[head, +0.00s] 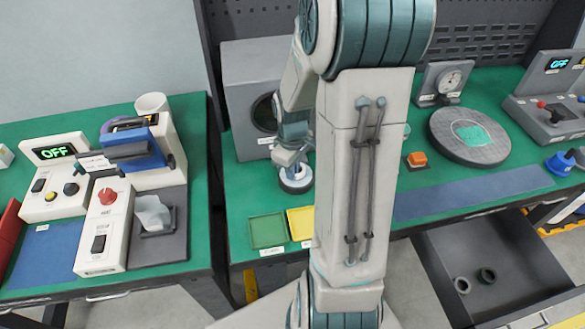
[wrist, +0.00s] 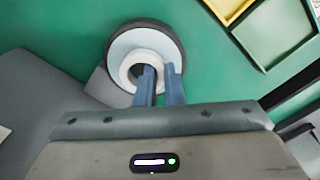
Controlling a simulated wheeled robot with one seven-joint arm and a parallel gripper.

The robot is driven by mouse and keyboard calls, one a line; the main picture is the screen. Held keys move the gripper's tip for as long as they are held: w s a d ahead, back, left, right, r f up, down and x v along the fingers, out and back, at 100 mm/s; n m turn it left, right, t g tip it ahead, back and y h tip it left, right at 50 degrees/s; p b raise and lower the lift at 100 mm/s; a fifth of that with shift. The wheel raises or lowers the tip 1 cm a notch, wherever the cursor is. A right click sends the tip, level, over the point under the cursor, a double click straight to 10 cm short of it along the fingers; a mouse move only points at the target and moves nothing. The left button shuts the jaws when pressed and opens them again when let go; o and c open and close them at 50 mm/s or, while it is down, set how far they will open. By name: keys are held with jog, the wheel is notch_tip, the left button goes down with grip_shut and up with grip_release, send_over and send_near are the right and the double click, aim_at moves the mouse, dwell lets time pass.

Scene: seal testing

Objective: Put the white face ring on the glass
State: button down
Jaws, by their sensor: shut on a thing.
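The white face ring (wrist: 130,72) is in my gripper (wrist: 162,76). One finger is inside the ring's hole and the other is outside its right side, so the ring's wall is between them. The ring lies flat over the lower middle of the glass (wrist: 122,42), a pale round disc with a dark rim. I cannot tell whether the ring touches the glass. In the head view, the glass (head: 296,187) is on the green bench, with my gripper (head: 291,165) just above it. My arm hides part of the bench.
A grey box with a round dark opening (head: 240,110) stands behind and left of the glass. Green (head: 267,230) and yellow (head: 300,222) trays lie in front. A round grey plate (head: 490,150) is at right. An open drawer (head: 515,262) below holds two small rings.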

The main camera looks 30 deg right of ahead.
jog(key=shift+f, duration=0.2)
jog(key=c, duration=1.5)
grip_release()
jog(key=shift+r, duration=0.1)
jog(key=shift+c, duration=0.2)
jog(key=shift+r, duration=0.1)
notch_tip(320, 180, up, 11)
jog(key=s+a+r+m+t, duration=0.2)
jog(key=s+a+r+m, duration=0.3)
jog(key=s+a, duration=0.5)
jog(key=shift+s+a+r+m+t+p, duration=0.2)
jog(key=shift+s+a+m+t+p, duration=0.25)
jog(key=shift+s, duration=0.25)
